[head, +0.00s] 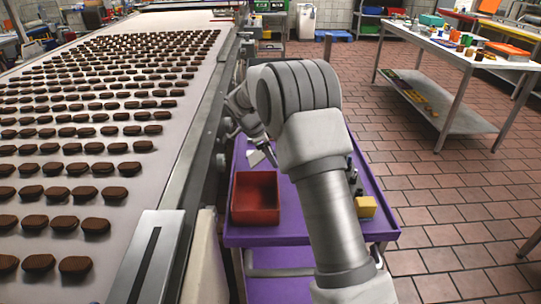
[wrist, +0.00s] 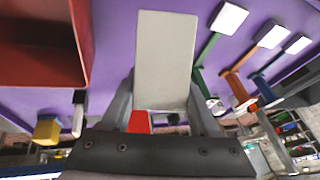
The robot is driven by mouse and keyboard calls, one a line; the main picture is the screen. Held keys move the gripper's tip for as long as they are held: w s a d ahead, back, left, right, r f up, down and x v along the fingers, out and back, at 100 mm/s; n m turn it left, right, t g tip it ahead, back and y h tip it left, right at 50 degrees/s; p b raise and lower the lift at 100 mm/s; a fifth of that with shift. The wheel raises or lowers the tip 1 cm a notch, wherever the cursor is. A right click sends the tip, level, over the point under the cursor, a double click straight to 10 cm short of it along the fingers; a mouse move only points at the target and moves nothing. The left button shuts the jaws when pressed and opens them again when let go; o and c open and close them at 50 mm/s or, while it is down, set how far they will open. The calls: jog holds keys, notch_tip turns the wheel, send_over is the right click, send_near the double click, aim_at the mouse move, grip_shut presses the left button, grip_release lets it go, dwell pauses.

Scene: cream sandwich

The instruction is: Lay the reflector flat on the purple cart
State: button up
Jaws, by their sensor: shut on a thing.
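The reflector (wrist: 166,55) is a flat, pale grey rectangular plate, seen large in the wrist view. My gripper (wrist: 163,105) is shut on it, with dark grey fingers on both sides of its near end. A small red piece (wrist: 138,122) shows at that end; I cannot tell if it belongs to the plate. The purple cart (head: 285,232) stands beside the conveyor, and its top also shows behind the plate in the wrist view (wrist: 115,25). The gap between plate and cart is unclear.
A red open bin (head: 255,215) sits on the cart's left part. A yellow block (head: 365,207) stands near its right front. Tools with green, orange and blue handles (wrist: 238,85) lie on the cart. The conveyor (head: 150,165) with several rows of chocolates borders it left.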

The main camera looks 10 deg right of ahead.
jog(key=shift+b, duration=0.4)
notch_tip(320, 180, down, 3)
jog(key=b, duration=0.3)
jog(key=shift+d, duration=0.1)
